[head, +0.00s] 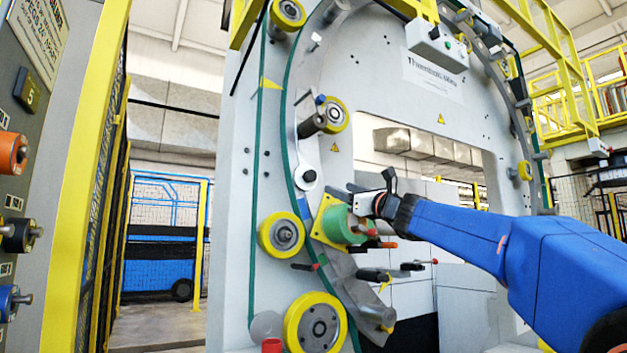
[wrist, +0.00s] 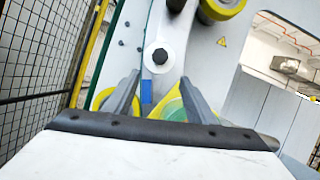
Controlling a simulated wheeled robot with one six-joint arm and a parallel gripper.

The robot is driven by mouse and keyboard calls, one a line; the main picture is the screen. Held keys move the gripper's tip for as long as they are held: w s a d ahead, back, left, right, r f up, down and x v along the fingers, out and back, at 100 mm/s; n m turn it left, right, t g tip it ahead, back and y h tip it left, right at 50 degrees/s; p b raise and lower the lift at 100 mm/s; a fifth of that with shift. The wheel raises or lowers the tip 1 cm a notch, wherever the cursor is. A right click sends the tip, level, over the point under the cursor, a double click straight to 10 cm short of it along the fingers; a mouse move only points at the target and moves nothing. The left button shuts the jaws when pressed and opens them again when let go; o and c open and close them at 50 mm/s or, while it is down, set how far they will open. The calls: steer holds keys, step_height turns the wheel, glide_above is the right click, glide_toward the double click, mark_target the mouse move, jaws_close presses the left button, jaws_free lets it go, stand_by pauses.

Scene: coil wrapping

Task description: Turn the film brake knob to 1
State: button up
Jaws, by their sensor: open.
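My gripper (wrist: 160,98) is open and empty, its two grey fingers spread apart in the wrist view. In the head view my gripper (head: 366,196) is in front of the wrapping ring, just above and right of a green roll (head: 343,225) on a yellow plate (head: 320,232). The green roll shows partly behind the right finger in the wrist view (wrist: 173,110). A black knob on a round white plate (wrist: 160,56) is beyond the fingertips, apart from them; it also shows in the head view (head: 309,176). No scale or number is readable, so I cannot tell which part is the film brake knob.
Yellow-rimmed rollers (head: 281,234) and several black and red handles (head: 374,275) stick out around the green roll. A mesh fence (wrist: 45,60) is at the left. A panel with coloured knobs (head: 14,153) stands at the far left. The ring's opening lies to the right.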

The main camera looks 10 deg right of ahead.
mark_target(313, 178)
steer(key=x, duration=1.6)
steer(key=c, duration=1)
steer(key=shift+n, duration=0.3)
steer(key=shift+c, duration=0.2)
